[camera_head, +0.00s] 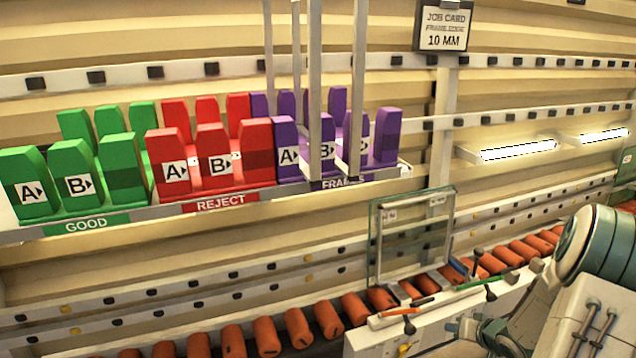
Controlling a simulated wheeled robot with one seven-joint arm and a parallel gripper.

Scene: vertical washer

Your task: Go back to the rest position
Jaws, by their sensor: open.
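My arm comes in at the lower right with a teal joint and pale links. My gripper (482,334) is low in the picture, in front of the white machine bed, and is open. It is small and partly hidden by the arm and the bottom edge of the picture. I see nothing held in it. A glass pane (408,240) stands upright in the fixture on the white bed (388,337), behind and to the left of my gripper, apart from it.
A rack at upper left has green GOOD slots (122,165), red REJECT slots (212,160) and purple FRAME slots (385,135). Upright grey bars (358,90) stand at the purple slots. Orange rollers (265,336) run along the bottom. A job card (443,28) reads 10 MM.

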